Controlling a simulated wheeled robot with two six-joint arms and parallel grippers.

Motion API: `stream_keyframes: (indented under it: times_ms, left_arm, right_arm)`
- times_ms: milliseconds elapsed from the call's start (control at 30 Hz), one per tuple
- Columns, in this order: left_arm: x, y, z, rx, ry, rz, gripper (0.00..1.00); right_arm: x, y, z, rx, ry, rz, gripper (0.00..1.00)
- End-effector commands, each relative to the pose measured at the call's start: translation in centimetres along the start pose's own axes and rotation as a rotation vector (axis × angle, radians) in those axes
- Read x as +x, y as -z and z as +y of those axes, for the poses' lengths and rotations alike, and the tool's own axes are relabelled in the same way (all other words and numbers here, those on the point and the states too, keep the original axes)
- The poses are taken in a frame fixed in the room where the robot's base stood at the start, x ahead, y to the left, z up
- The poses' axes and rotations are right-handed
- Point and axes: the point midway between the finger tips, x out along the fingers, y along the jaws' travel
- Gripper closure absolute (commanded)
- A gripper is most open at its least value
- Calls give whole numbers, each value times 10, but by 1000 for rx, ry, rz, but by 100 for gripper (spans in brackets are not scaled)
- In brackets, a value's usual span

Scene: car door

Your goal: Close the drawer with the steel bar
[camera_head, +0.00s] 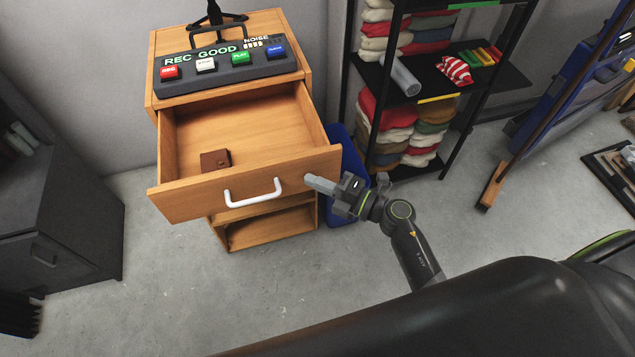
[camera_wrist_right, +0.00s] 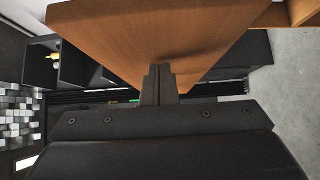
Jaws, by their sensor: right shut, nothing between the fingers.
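The wooden drawer (camera_head: 240,185) stands pulled out of its wooden cabinet (camera_head: 302,40). A pale bar handle (camera_head: 253,193) is on its front. A brown wallet-like item (camera_head: 215,159) lies inside. My right gripper (camera_head: 312,182) is shut and empty, its tips at the right end of the drawer front; I cannot tell if they touch it. In the right wrist view the shut fingers (camera_wrist_right: 158,82) are in front of the wooden drawer (camera_wrist_right: 150,35). My left gripper is out of view.
A button panel (camera_head: 225,66) sits on top of the cabinet. A blue bin (camera_head: 345,205) stands just right of it, beside a black shelf (camera_head: 425,90) with folded cloths. A dark cabinet (camera_head: 60,215) stands at left. The floor in front is clear.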

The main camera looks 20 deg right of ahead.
Motion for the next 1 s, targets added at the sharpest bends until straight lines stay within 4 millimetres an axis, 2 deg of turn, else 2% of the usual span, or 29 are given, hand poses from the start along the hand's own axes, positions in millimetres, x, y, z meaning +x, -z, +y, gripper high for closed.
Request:
stream_keyframes:
  times_ms: [167, 367, 700, 867, 1000]
  left_arm:
    - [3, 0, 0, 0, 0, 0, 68]
    - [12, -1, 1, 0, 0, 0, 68]
    - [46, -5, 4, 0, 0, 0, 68]
    - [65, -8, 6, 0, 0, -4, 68]
    - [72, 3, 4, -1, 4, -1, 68]
  right_arm:
    - [15, -15, 0, -3, -1, 0, 100]
    - [47, -47, -1, -4, -2, 0, 100]
    - [110, -110, -4, -4, -3, -1, 100]
    - [134, -134, -4, -3, -2, -1, 100]
    - [150, -150, -3, -3, -1, -1, 100]
